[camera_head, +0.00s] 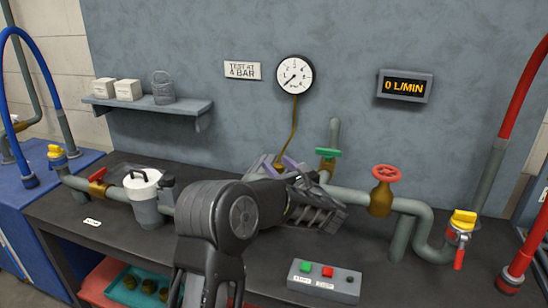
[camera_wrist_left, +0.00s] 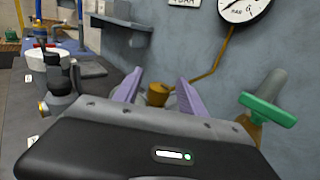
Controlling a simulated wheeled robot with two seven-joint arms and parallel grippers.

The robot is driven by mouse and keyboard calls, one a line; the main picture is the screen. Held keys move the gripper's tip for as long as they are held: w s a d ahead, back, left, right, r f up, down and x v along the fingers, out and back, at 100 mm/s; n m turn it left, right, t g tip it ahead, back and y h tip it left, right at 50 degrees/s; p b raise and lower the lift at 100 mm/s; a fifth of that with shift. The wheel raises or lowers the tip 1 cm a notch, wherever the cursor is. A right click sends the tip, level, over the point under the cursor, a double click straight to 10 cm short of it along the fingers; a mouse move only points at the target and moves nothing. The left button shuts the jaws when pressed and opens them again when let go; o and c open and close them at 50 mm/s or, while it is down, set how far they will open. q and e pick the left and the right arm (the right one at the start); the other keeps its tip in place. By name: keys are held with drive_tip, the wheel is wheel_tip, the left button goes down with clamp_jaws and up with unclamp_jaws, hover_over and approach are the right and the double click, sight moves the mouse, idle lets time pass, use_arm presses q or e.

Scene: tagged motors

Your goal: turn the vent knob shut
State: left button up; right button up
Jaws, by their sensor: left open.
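No knob in view carries a readable vent label. A small brass fitting (camera_head: 280,168) sits at the foot of the brass gauge tube and shows in the left wrist view (camera_wrist_left: 157,93) between my fingers. My left gripper (camera_head: 278,161) is open, its purple-padded fingers either side of the fitting in the picture. In the left wrist view the gripper (camera_wrist_left: 156,84) holds nothing that I can see; contact cannot be told. My arm and gripper hide part of the pipe below. My right gripper is not in view.
A green-handled valve (camera_head: 328,153) stands close right of the gripper, with a red handwheel (camera_head: 385,173) further right. The gauge (camera_head: 294,75) hangs above. A white-topped canister (camera_head: 145,195) stands left; a button box (camera_head: 324,281) lies in front. The display (camera_head: 405,86) reads 0 L/MIN.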

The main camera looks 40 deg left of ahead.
use_arm(q)
drive_tip(key=x, duration=0.2)
drive_tip(key=shift+w+a+p, duration=0.2)
drive_tip(key=shift+a+p, duration=0.1)
drive_tip(key=shift+a, duration=0.05)
drive_tip(key=shift+c, duration=0.5)
clamp_jaws()
